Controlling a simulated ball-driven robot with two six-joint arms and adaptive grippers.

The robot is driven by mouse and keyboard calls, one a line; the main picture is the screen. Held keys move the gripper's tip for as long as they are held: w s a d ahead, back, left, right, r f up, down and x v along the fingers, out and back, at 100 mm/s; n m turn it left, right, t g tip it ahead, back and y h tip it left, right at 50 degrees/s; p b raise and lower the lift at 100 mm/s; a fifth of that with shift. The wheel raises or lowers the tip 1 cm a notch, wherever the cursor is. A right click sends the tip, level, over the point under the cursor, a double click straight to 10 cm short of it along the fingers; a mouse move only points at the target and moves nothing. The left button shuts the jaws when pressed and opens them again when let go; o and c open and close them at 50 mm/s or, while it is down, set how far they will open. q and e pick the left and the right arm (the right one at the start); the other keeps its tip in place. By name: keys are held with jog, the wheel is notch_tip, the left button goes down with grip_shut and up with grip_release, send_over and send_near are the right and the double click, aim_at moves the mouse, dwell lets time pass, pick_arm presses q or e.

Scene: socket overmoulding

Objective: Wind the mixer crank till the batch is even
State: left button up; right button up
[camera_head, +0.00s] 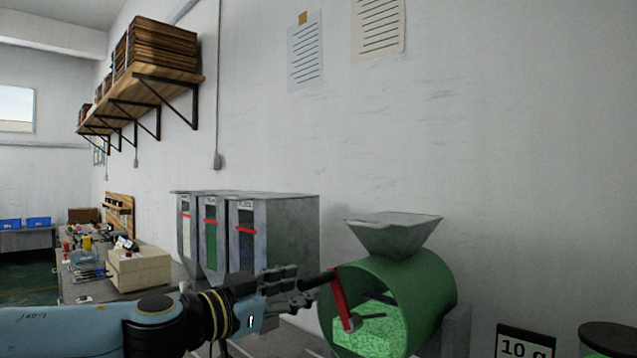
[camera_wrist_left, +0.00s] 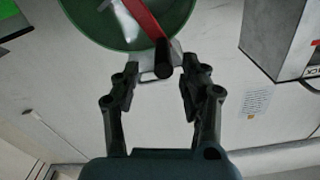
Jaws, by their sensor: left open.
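The mixer is a green drum (camera_head: 425,285) lying on its side with a grey hopper (camera_head: 395,235) on top. Speckled green granules (camera_head: 375,330) show inside its open end. A red crank arm (camera_head: 341,298) crosses that opening, its upper end carrying a black handle (camera_head: 319,279). My left gripper (camera_head: 302,292) is open at the handle. In the left wrist view the black handle (camera_wrist_left: 163,58) lies between the line of the two fingers (camera_wrist_left: 159,76), near their tips; contact cannot be told. The red crank arm (camera_wrist_left: 143,18) runs up-left from it. My right gripper is not in view.
Grey bins (camera_head: 275,240) with red-marked windows stand left of the drum, close behind my left arm. A beige box (camera_head: 139,268) and small items sit on the bench farther left. A "10 g" sign (camera_head: 525,344) and a dark round object (camera_head: 610,336) are at lower right.

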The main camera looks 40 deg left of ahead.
pick_arm(q)
jog(key=shift+s, duration=0.55)
jog(key=shift+s+a+p, duration=0.15)
jog(key=shift+s+p, duration=0.55)
jog(key=shift+s, duration=0.3)
jog(key=shift+r, duration=0.3)
jog(key=w+r+t+b, duration=0.1)
jog(key=r, duration=0.1)
jog(key=w+r+t+b, duration=0.1)
jog(key=w+r, duration=0.1)
jog(key=r, duration=0.1)
jog(key=w+r+t+b, duration=0.1)
jog(key=w+r, duration=0.1)
jog(key=r, duration=0.1)
jog(key=shift+w+a+b, duration=0.1)
jog(key=shift+a+b, duration=0.3)
jog(key=w+d+r+m+t+h+b, duration=0.1)
jog(key=w+r+m+h+b, duration=0.2)
jog(key=r+m, duration=0.3)
notch_tip(320, 180, up, 2)
jog(key=shift+w+r+h+b, duration=0.15)
jog(key=shift+w+h+b, duration=0.35)
jog(key=shift+h, duration=0.4)
